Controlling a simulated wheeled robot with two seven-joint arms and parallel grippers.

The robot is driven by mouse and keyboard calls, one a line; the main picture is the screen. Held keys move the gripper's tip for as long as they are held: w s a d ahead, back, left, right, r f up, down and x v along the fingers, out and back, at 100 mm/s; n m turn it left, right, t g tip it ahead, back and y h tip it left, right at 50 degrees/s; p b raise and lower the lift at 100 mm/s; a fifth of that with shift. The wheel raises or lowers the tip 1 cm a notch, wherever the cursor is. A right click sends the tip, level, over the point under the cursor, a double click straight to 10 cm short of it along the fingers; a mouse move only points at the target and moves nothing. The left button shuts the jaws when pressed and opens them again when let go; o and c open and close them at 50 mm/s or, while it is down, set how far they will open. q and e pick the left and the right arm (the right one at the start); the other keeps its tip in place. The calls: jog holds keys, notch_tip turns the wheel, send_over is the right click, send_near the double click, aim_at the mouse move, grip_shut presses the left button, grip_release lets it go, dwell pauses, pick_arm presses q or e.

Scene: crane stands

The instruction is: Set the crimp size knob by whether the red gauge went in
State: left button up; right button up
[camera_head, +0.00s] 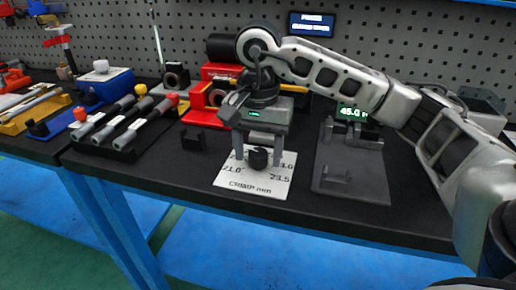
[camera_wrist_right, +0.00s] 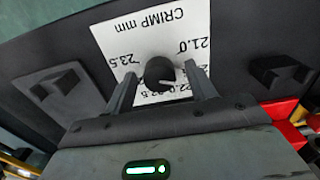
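The black crimp size knob (camera_head: 258,159) stands in the middle of a white dial plate (camera_head: 243,188) marked "CRIMP mm", with 21.0 and 23.5 readable. My right gripper (camera_head: 258,154) points down over it, one finger on each side. In the right wrist view the knob (camera_wrist_right: 159,73) is between the fingertips (camera_wrist_right: 160,76), with a gap on both sides, so the gripper is open. The knob's exact setting is hard to read. My left gripper is out of view.
A dark fixture (camera_head: 350,185) with a green display (camera_head: 353,113) reading about 45.0 stands right of the plate. A small black block (camera_head: 194,139) is left of it. A screen (camera_head: 312,24) hangs on the pegboard.

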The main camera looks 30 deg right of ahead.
aim_at(258, 152)
pick_arm(q)
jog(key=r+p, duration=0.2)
jog(key=p, duration=0.3)
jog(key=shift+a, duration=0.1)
pick_arm(e)
notch_tip(258, 152, up, 16)
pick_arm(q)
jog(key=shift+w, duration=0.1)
